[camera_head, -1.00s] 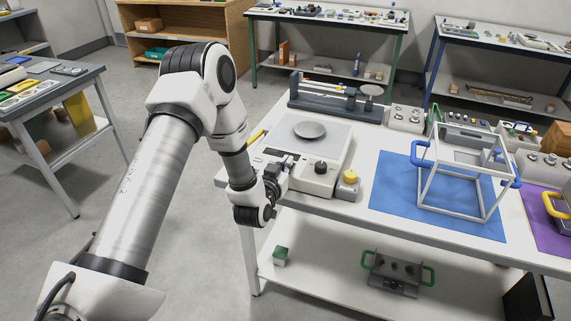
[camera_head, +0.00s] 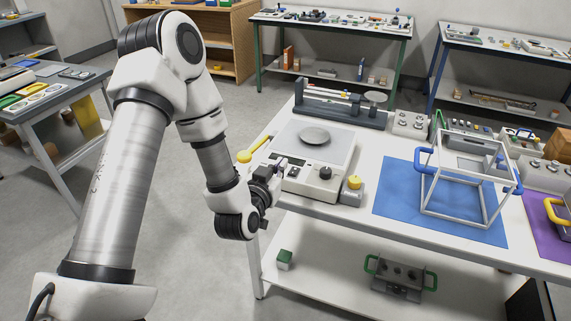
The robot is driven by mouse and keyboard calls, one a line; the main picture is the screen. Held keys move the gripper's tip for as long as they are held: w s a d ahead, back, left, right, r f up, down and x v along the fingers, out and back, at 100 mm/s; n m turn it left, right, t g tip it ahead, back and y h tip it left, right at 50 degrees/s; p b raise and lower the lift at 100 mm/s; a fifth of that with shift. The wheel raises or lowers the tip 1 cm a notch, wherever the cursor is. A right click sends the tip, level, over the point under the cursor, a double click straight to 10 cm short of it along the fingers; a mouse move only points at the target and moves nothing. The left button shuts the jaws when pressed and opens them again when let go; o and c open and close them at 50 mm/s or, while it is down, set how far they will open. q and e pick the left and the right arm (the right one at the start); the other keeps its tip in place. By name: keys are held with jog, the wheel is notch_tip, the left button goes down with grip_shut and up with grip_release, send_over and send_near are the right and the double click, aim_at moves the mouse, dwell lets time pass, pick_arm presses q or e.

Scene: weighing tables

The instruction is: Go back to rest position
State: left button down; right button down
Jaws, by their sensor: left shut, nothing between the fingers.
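My left arm comes in from the left, and my left gripper (camera_head: 274,174) is shut and empty. It is at the left front edge of the white weighing table, just left of the scale (camera_head: 307,184). The scale carries a round grey pan (camera_head: 314,136) and has a dark knob on its front. I cannot tell whether the fingertips touch the scale's side. My right gripper is not in view.
A yellow-ended tool (camera_head: 244,156) lies at the table's left edge. A yellow-topped block (camera_head: 353,190) stands right of the scale. A white frame with blue handles (camera_head: 424,186) stands on a blue mat (camera_head: 397,205). Open floor (camera_head: 180,265) lies left of the table.

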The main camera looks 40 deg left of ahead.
pick_arm(q)
jog(key=shift+s+r, duration=0.1)
jog(key=shift+s, duration=0.1)
dwell(0.4)
jog(key=s+d+f+m+g+h, duration=0.1)
jog(key=s+d+f+g, duration=0.2)
jog(key=f, duration=0.4)
jog(key=s+d+f+m+g+h, duration=0.1)
jog(key=s+d+f+m+g, duration=0.15)
jog(key=s+f, duration=0.4)
jog(key=s+d+f+g+h, duration=0.15)
jog(key=d+f, duration=0.25)
jog(key=f, duration=0.5)
jog(key=s+d+f+g, duration=0.1)
jog(key=s+f+g, duration=0.2)
jog(key=s, duration=0.6)
jog(key=s+d+f+n+g, duration=0.1)
jog(key=s+f+g, duration=0.3)
jog(key=s+g, duration=0.2)
jog(key=s, duration=0.2)
jog(key=shift+s+d, duration=0.15)
jog(key=shift+s, duration=0.2)
